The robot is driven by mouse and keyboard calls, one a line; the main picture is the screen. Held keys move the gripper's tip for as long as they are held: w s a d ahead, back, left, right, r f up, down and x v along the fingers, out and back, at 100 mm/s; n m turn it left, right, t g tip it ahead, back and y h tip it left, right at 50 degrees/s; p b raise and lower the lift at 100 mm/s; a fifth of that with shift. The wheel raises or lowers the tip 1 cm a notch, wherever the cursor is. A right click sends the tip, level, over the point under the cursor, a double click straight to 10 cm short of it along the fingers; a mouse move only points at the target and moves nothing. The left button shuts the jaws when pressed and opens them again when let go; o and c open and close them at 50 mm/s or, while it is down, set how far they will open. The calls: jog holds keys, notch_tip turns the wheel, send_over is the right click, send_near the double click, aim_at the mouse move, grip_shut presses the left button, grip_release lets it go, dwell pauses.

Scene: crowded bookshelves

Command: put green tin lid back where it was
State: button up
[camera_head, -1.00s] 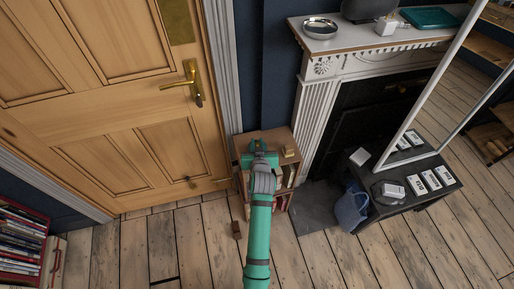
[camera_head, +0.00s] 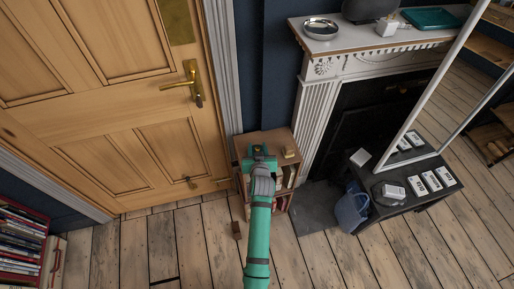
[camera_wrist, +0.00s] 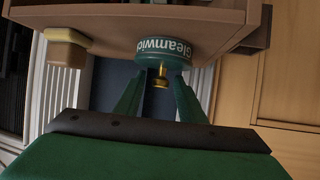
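A green tin (camera_wrist: 163,50) with white "Gleamwick" lettering stands on top of the small wooden bookcase; the wrist view shows it upside down. Its dark green lid (camera_wrist: 150,66) appears seated on the tin, with a brass knob (camera_wrist: 160,77) at its centre. My gripper (camera_wrist: 160,92) is at the lid, one green finger on each side of the knob. Gaps show between the fingers and the knob, so it looks open. In the head view my gripper (camera_head: 260,152) is over the bookcase top and mostly hides the tin.
The small bookcase (camera_head: 278,138) stands between the wooden door (camera_head: 120,100) and the white fireplace surround (camera_head: 314,105). A small tan block (camera_head: 289,153) sits on its top, right of my gripper; it also shows in the wrist view (camera_wrist: 65,50). The floor in front is mostly clear.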

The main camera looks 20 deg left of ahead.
jog(key=shift+s+d, duration=0.1)
jog(key=shift+d, duration=0.1)
jog(key=shift+s+r, duration=0.1)
jog(key=shift+r, duration=0.1)
jog(key=v, duration=1.2)
jog(key=s+d+f+m+t+h, duration=0.1)
jog(key=s+d+m+h, duration=0.1)
jog(key=s+d, duration=0.5)
jog(key=s+d+f+m+t+h, duration=0.1)
jog(key=s+d, duration=0.1)
jog(key=s, duration=0.9)
jog(key=s+d+r+h, duration=0.1)
jog(key=s+d+r, duration=0.2)
jog(key=s+r, duration=0.2)
jog(key=s+d+r+m+t+h, duration=0.1)
jog(key=s+d+r, duration=0.2)
jog(key=s, duration=0.9)
notch_tip(320, 180, up, 2)
jog(key=shift+r+m+t, duration=0.2)
jog(key=shift+m+t, duration=0.1)
jog(key=shift+s, duration=0.15)
